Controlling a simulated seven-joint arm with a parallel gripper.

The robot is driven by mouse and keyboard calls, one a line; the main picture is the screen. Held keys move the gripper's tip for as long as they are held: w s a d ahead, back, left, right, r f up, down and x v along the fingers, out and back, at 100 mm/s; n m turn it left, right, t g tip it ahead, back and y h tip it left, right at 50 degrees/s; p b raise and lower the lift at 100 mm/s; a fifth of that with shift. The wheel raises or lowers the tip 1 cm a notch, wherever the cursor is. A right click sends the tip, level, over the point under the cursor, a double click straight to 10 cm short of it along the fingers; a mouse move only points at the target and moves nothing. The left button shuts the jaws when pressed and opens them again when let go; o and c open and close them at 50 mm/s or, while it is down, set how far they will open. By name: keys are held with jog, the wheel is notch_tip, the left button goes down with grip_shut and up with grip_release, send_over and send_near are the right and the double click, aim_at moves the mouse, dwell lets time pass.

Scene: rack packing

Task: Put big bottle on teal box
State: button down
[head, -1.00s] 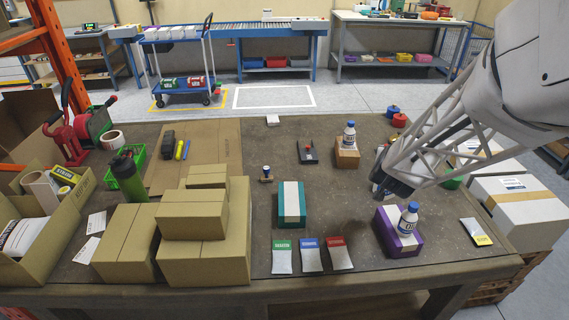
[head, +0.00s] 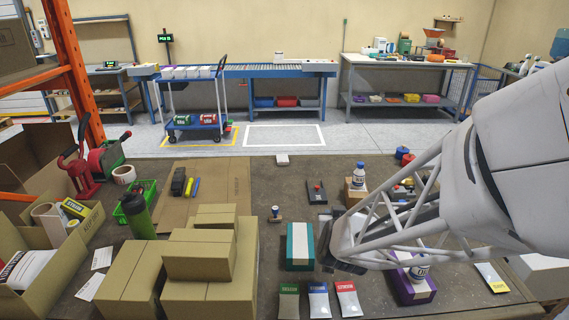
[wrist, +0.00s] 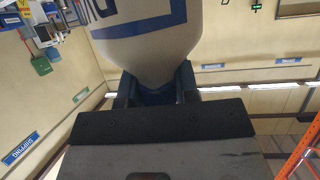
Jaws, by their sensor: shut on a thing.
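The teal box (head: 290,247), with a pale strip on top, stands mid-table. My gripper (wrist: 157,92) is shut on a big white bottle (wrist: 150,45) with a blue label, holding it at its blue cap end in the wrist view. In the head view the dark end of my arm is just right of the teal box; the held bottle cannot be made out there.
Stacked cardboard boxes (head: 200,258) stand left of the teal box. Green, blue and red-topped packets (head: 318,300) lie in front of it. A stamp (head: 276,214) and a black device (head: 316,193) lie behind. My arm covers the table's right side.

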jog(key=shift+n+y, duration=0.6)
jog(key=shift+y, duration=0.1)
jog(key=shift+s+a+f, duration=0.1)
jog(key=shift+s+a, duration=0.35)
jog(key=shift+a, duration=0.4)
jog(key=shift+s+a+f, duration=0.15)
jog(key=shift+s+a, duration=0.25)
jog(key=shift+a, duration=0.5)
jog(key=shift+s+a+f, duration=0.1)
jog(key=shift+s+a, duration=0.35)
jog(key=shift+a, duration=0.4)
jog(key=shift+w, duration=0.15)
jog(key=w+a+f, duration=0.1)
jog(key=w+a, duration=0.1)
jog(key=w, duration=1.3)
jog(key=shift+w+a+f, duration=0.15)
jog(key=shift+w+f, duration=0.1)
jog(key=shift+f, duration=1.85)
jog(key=c, duration=0.9)
grip_release()
jog(key=shift+o, duration=0.2)
jog(key=shift+s, duration=0.1)
